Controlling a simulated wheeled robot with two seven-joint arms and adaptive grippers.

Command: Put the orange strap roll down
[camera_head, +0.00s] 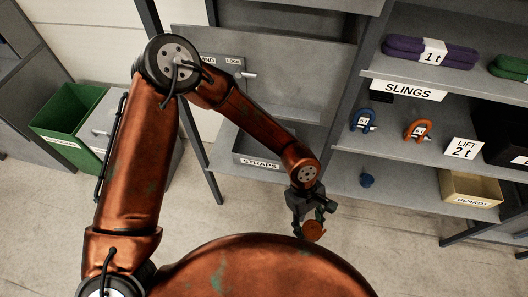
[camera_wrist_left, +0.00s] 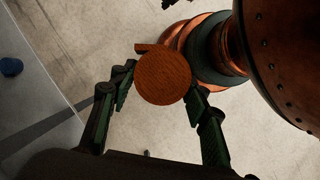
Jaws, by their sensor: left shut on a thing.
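The orange strap roll (camera_head: 313,230) is a flat round coil at the tip of my left gripper (camera_head: 311,220), held in the air in front of the shelf. In the left wrist view the strap roll (camera_wrist_left: 163,79) shows its round face. The two dark fingers of my left gripper (camera_wrist_left: 158,90) press on it from both sides. A grey tray labelled STRAPS (camera_head: 240,152) sits on a lower shelf, left of and behind the gripper; its inside is partly hidden by my arm. My right gripper is not seen.
The shelf unit (camera_head: 400,192) holds blue (camera_head: 363,120) and orange (camera_head: 418,129) shackles, purple slings (camera_head: 430,52) and a GUARDS box (camera_head: 470,188). A small blue thing (camera_head: 367,180) lies on the lower shelf. A green bin (camera_head: 68,122) stands at left. Bare floor lies below the gripper.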

